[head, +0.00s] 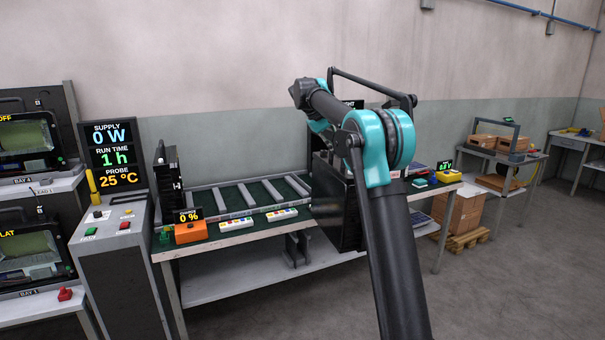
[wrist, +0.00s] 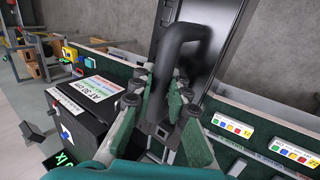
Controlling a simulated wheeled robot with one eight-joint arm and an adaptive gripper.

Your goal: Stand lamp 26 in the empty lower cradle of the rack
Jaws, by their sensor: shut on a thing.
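My gripper (wrist: 166,92) is shut on the bent black handle (wrist: 185,42) of a dark, flat housing (wrist: 212,42) in the wrist view. No number is readable on it, so I cannot tell whether it is lamp 26. The head view hides my gripper behind my arm. No empty cradle is clearly visible; I cannot tell for sure which structure is the rack.
The bench (head: 245,232) carries grey rails, a black upright unit (head: 168,178), an orange box (head: 190,232) and button strips. A black cabinet (wrist: 92,108) stands left of the held housing in the wrist view. A control console (head: 118,250) stands between stand and bench.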

